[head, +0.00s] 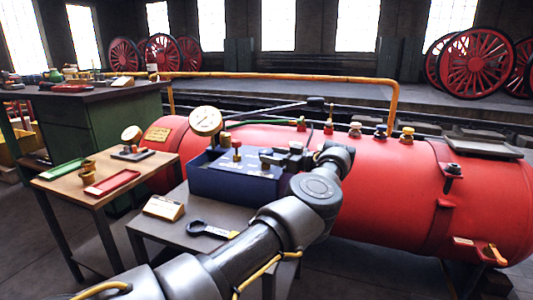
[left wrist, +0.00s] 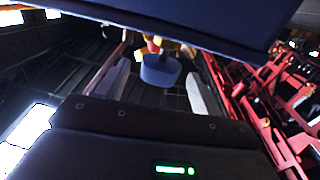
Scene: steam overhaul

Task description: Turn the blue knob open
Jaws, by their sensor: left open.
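My left gripper (head: 272,158) is over the dark blue box (head: 232,182), in front of the red boiler, its grey fingers pointing left. In the left wrist view the gripper (left wrist: 158,88) is open, its two pale fingers well apart. A round blue knob (left wrist: 160,70) shows in the gap between the fingers, with yellow and red parts behind it. Nothing is gripped. I cannot tell whether the knob lies between the fingertips or beyond them. In the head view I cannot make out the blue knob for certain. My right gripper is not in view.
The red boiler (head: 390,185) carries several small valves along its top. A pressure gauge (head: 206,121) stands behind the box. A wooden side table (head: 75,185) holds a red tray (head: 112,182). A spanner (head: 210,230) and a small sign (head: 164,207) lie before the box.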

